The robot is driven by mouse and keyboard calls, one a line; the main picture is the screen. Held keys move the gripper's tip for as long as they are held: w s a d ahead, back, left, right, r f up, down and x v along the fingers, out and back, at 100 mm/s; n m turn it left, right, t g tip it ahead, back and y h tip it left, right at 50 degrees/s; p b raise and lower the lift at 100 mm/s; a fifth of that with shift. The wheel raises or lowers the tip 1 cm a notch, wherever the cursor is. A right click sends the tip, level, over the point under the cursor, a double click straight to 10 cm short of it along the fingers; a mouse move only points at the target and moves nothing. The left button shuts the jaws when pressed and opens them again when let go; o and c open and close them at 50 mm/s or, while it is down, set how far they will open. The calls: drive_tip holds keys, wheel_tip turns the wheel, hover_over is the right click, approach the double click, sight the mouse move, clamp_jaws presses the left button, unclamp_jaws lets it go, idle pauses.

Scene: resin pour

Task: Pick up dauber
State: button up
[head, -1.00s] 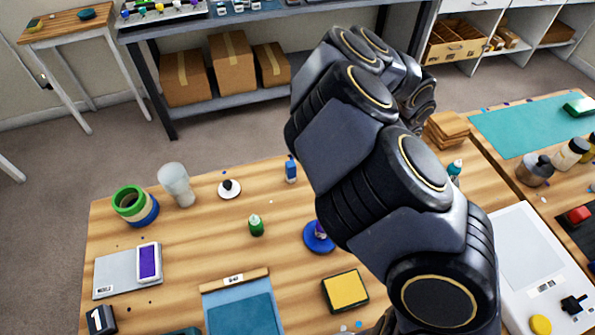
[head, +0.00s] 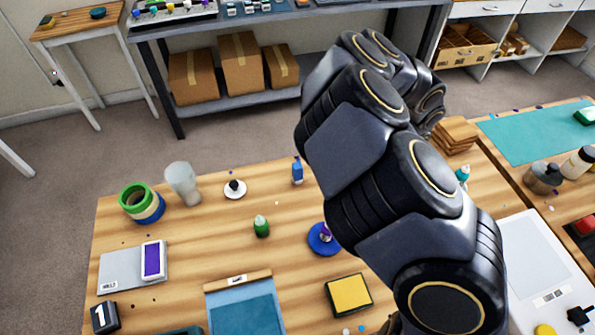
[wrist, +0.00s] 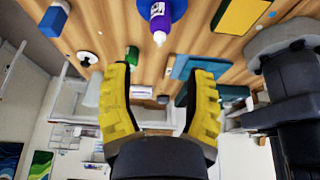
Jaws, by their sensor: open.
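The bottle is beyond the fingertips, apart from both. In the head view my arm hides the gripper.
A green bottle (head: 261,227), a blue bottle (head: 297,171) and a white disc with a black knob (head: 235,189) stand nearby on the wooden table. A yellow pad (head: 349,294) lies in front of the blue base. Tape rolls (head: 140,203) and a clear cup (head: 183,184) stand at the left.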

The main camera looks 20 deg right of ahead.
drive_tip(key=shift+o, duration=1.3)
